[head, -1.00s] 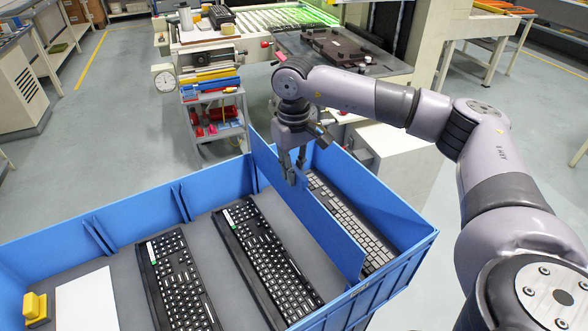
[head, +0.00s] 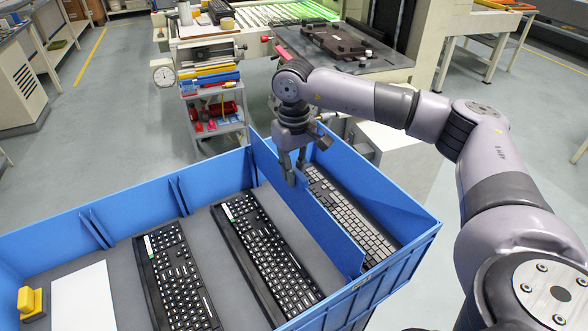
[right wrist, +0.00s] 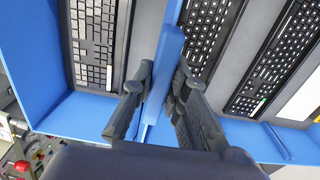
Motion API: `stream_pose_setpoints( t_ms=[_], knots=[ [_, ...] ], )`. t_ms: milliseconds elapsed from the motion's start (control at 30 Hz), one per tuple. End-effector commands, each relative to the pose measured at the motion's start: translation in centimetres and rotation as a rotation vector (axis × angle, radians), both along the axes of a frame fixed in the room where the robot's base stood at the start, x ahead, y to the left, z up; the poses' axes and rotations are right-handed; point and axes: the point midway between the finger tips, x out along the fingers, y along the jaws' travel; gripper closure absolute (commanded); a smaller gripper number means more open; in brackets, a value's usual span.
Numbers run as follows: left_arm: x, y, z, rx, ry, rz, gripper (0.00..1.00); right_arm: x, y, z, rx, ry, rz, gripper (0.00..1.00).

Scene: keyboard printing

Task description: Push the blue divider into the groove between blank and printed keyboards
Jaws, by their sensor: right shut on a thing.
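The blue divider (head: 328,238) stands on edge in the blue crate, between the blank keyboard (head: 350,215) with plain grey keys and a printed keyboard (head: 268,255) with white-marked black keys. Its far end rises above the crate's back rim. I cannot see the groove or whether its lower edge sits in it. My right gripper (head: 291,172) is shut on the divider's upper edge toward its far end. The right wrist view shows the divider (right wrist: 167,55) between the two fingers (right wrist: 158,88), with the blank keyboard (right wrist: 95,40) on the left. My left gripper is not in view.
Another printed keyboard (head: 177,282), a white sheet (head: 84,298) and a yellow block (head: 31,301) lie farther left in the crate (head: 125,213). A tool cart (head: 215,118) and a machine bench (head: 350,60) stand behind it.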

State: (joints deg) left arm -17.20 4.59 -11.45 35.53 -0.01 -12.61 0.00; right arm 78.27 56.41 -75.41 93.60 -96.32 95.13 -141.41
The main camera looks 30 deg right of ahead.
Motion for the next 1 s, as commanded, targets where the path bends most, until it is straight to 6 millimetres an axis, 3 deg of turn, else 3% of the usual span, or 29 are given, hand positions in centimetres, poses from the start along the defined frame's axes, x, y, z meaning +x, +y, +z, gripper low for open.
stream_pose_setpoints(
  t_ms=[1000],
  knots=[
    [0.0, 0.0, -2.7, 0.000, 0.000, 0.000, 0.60, 0.0, 0.0, -3.7, 0.000, -0.001, 0.000, 1.00]
  ],
)
